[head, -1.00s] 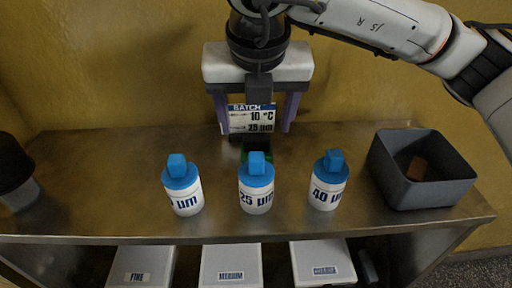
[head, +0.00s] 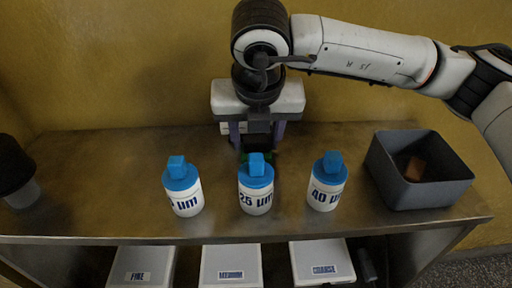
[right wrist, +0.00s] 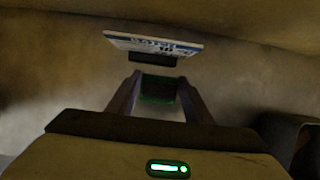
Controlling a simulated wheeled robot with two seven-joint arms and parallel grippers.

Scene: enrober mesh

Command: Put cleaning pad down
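My right gripper (head: 258,150) points down at the back of the steel table, behind the middle bottle. Its two purple-grey fingers stand either side of a dark block with green edges, apparently the cleaning pad (right wrist: 158,88). Green bits of the pad also show low between the fingers in the head view (head: 243,157). The middle bottle hides part of it. In the right wrist view the fingertips (right wrist: 160,85) lie close along both sides of the block; whether they press on it I cannot tell. My left gripper is not in view.
Three blue-capped white bottles (head: 184,193), (head: 256,193), (head: 326,188) stand in front. A grey bin (head: 425,194) with a brown block (head: 414,169) is at right. The batch sign (right wrist: 152,45) is behind the gripper. Labelled white boxes (head: 231,262) sit below. A dark-topped object (head: 14,168) is left.

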